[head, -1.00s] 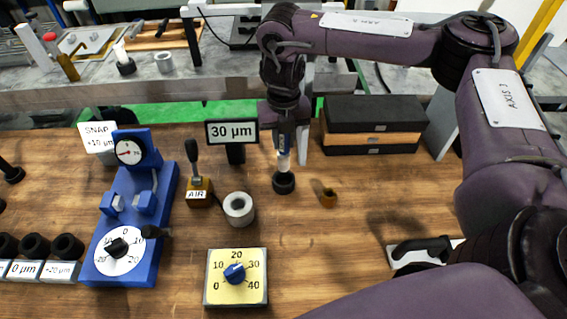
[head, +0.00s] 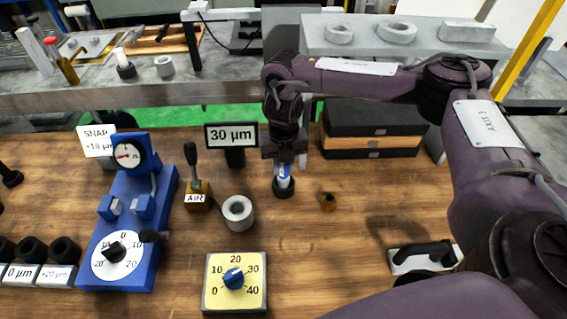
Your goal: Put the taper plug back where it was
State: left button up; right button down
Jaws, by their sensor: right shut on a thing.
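The taper plug (head: 284,182) is pale with a blue part near its top. My right gripper (head: 284,168) is shut on its upper part. My left gripper is not in view.
A grey ring (head: 238,211) and an AIR lever box (head: 198,195) stand left of the holder. The 30 µm display (head: 232,135) and stacked boxes (head: 372,142) stand behind. Bare wood lies in front.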

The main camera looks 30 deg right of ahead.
jog(key=c, duration=1.2)
grip_release()
jog(key=shift+f, duration=0.1)
jog(key=shift+r, duration=0.65)
notch_tip(320, 180, up, 11)
jog(key=shift+p, duration=0.65)
